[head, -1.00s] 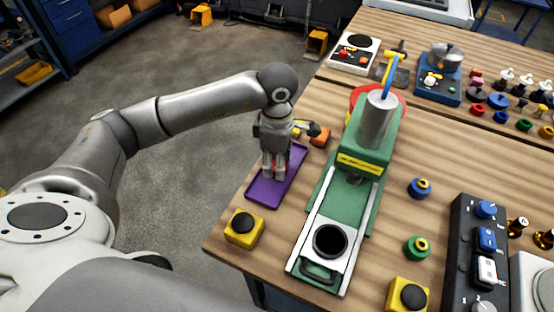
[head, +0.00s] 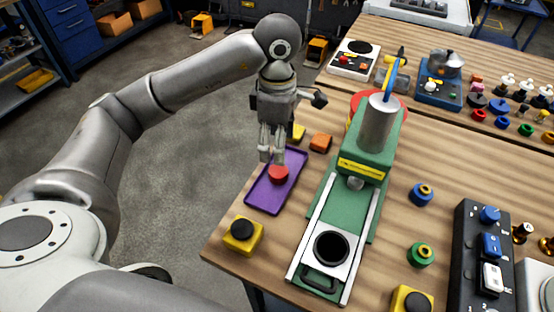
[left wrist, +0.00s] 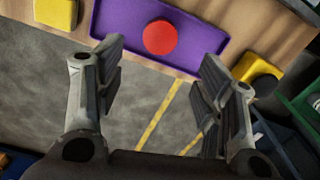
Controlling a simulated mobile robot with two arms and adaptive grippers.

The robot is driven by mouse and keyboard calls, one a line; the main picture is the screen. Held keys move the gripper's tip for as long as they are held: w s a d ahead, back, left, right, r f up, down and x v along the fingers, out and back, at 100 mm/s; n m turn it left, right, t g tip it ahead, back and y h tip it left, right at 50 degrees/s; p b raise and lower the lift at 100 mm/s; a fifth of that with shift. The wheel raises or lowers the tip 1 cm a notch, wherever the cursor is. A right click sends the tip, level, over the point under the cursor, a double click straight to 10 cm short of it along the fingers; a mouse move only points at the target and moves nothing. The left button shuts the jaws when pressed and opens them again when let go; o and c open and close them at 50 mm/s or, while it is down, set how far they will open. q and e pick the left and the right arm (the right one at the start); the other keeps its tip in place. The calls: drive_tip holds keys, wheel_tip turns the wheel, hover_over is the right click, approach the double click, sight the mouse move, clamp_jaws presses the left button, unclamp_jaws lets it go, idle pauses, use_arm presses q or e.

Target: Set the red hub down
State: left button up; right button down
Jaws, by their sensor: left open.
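The red hub (head: 279,174) rests on the purple tray (head: 262,196) at the table's left edge. In the left wrist view the red hub (left wrist: 159,37) shows as a round red disc on the purple tray (left wrist: 110,22), beyond the fingertips. My left gripper (head: 271,158) is open and empty, just above the hub and apart from it. Its two spread fingers also show in the left wrist view (left wrist: 160,75). My right gripper is not in view.
A green press (head: 360,150) with a black round seat (head: 330,246) stands right of the tray. A yellow block with a black button (head: 243,234) sits in front of the tray. An orange block (head: 320,142) lies behind it. Open floor lies to the left.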

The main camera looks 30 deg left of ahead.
use_arm(q)
drive_tip(key=shift+r, duration=1.8)
drive_tip(key=shift+f, duration=0.1)
